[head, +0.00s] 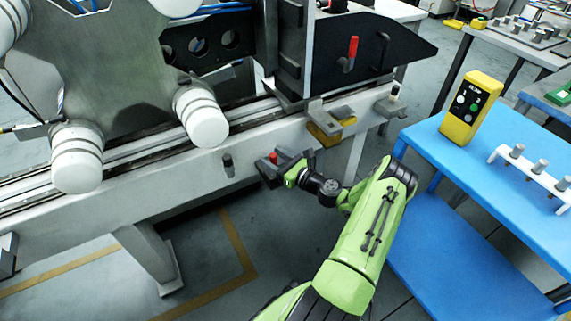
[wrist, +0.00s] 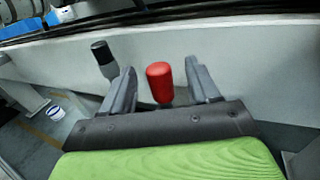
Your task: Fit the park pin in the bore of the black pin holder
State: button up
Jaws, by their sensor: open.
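A red-topped pin, which looks like the park pin (wrist: 160,82), stands between the two fingers of my gripper (wrist: 161,74) in the wrist view, with gaps on both sides. Its lower end is hidden behind the gripper body. In the head view the red top (head: 273,158) shows at my gripper (head: 277,166), by the front face of the pale rail beam. My gripper is open. A dark upright cylinder (head: 228,165), perhaps the black pin holder, is on the beam's face left of my gripper. It also shows in the wrist view (wrist: 104,58). I see no bore in it.
The pale beam (head: 130,187) runs along the machine behind my gripper. A grey and yellow bracket (head: 327,125) and a dark-topped post (head: 393,96) stand to the right. A red handle (head: 352,50) is above. A blue table (head: 440,145) carries a yellow control box (head: 470,108).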

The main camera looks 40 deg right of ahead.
jog(key=s+d+p, duration=0.1)
jog(key=s+p, duration=0.2)
jog(key=s, duration=1.2)
jog(key=shift+d, duration=0.1)
